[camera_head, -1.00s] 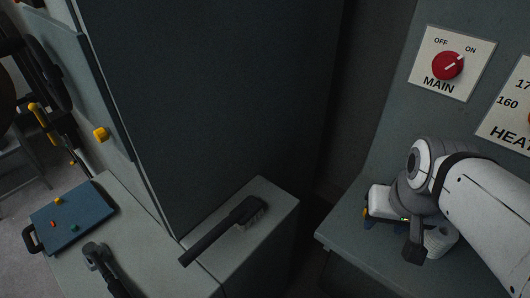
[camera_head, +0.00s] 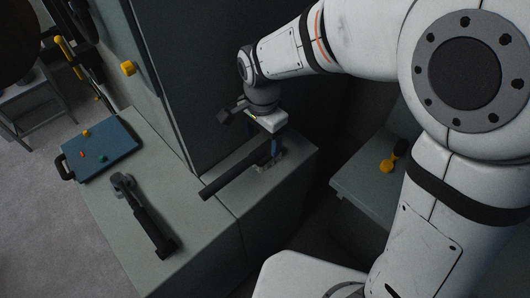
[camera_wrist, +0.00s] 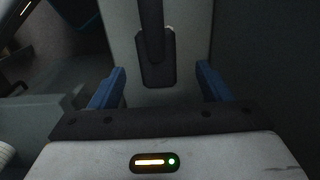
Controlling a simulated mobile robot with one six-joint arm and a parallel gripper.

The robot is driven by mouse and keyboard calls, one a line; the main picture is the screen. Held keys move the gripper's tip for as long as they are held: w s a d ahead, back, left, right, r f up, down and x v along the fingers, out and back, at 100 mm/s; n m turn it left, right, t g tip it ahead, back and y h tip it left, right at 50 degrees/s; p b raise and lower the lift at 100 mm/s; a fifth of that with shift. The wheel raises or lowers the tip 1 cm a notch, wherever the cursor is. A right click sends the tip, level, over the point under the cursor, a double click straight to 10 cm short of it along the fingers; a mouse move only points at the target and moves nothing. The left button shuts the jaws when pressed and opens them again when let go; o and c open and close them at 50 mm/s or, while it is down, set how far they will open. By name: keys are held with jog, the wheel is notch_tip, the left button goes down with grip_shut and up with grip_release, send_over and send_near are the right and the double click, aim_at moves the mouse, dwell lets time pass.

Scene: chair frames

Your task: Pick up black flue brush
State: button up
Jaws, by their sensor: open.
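The black flue brush (camera_head: 232,174) lies on the grey counter against the tall dark cabinet, its long handle pointing to the lower left and its pale bristles at the right end. My gripper (camera_head: 275,150) is over the brush's head end and hides part of it. In the wrist view, the brush (camera_wrist: 156,45) runs up the picture, its wide head nearest me. The two blue fingers of my gripper (camera_wrist: 160,72) are apart, one on each side of the head, with gaps on both sides. I cannot tell how far the fingertips are above the counter.
A dark tool (camera_head: 143,215) lies on the left counter. Behind it is a blue tray (camera_head: 112,140) with a handle and small coloured pieces. The tall dark cabinet (camera_head: 190,70) stands close behind the brush. A yellow-and-black object (camera_head: 392,160) sits on the right ledge (camera_head: 360,182), across a dark gap.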

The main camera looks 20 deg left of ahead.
aim_at(263, 153)
jog(key=f, duration=0.6)
jog(key=shift+s+d+f+p, duration=0.2)
jog(key=shift+f+p, duration=0.1)
jog(key=shift+p, duration=0.1)
jog(key=c, duration=1.2)
